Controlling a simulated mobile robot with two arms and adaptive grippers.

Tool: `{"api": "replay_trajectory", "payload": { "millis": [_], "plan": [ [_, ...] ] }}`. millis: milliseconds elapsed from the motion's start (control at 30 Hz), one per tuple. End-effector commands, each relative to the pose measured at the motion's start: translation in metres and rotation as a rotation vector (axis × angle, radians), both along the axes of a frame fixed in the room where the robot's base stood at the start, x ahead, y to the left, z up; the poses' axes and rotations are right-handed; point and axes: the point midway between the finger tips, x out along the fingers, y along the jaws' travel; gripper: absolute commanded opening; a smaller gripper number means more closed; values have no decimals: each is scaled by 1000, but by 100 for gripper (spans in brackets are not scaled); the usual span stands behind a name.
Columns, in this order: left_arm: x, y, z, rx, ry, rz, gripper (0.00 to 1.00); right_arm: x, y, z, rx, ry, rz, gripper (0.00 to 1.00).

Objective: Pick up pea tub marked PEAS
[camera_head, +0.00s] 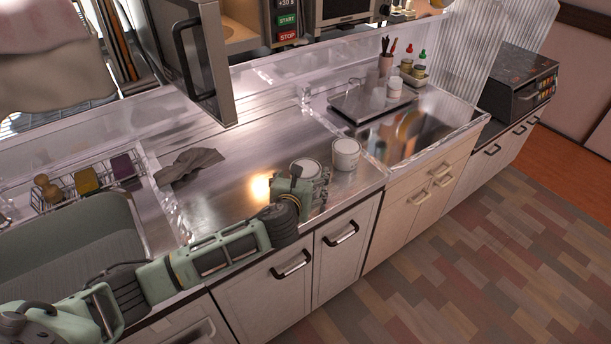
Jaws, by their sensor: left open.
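Two white round tubs stand on the steel counter near its front edge: a left tub (306,166) and a right tub (346,154). No lettering is readable on either, so I cannot tell which is marked PEAS. My left gripper (319,187) is open, at the near side of the left tub and hiding its lower part. I cannot tell whether the fingers touch it or reach around it. The right tub stands just beyond, to the right, and is clear of the gripper. My right gripper is not in view.
A grey cloth (188,164) lies on the counter at left. A wire rack (62,192) with sponges and a brush stands beside the sink. Another white tub (394,87) and bottles stand at the back right.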

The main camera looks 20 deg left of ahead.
Motion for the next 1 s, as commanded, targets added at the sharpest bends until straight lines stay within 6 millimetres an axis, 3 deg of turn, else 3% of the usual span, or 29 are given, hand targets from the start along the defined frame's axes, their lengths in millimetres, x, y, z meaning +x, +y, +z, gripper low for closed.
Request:
{"api": "replay_trajectory", "payload": {
  "millis": [67, 200, 300, 400, 567, 800, 1000],
  "plan": [
    [13, -1, 1, -1, -1, 2, 86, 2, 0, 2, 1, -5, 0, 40],
    [28, 1, -7, 0, 1, 2, 86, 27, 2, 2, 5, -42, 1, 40],
    [33, 1, -9, -1, 0, 0, 86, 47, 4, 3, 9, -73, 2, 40],
    [34, 1, -9, -1, 0, 0, 86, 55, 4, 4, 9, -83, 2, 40],
    [33, 1, -9, -1, 0, 0, 84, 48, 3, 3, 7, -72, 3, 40],
    [33, 1, -9, -1, 0, 0, 63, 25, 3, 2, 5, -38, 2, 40],
    [33, 1, -9, -1, 1, 0, 46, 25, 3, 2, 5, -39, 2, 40]
  ]
}}
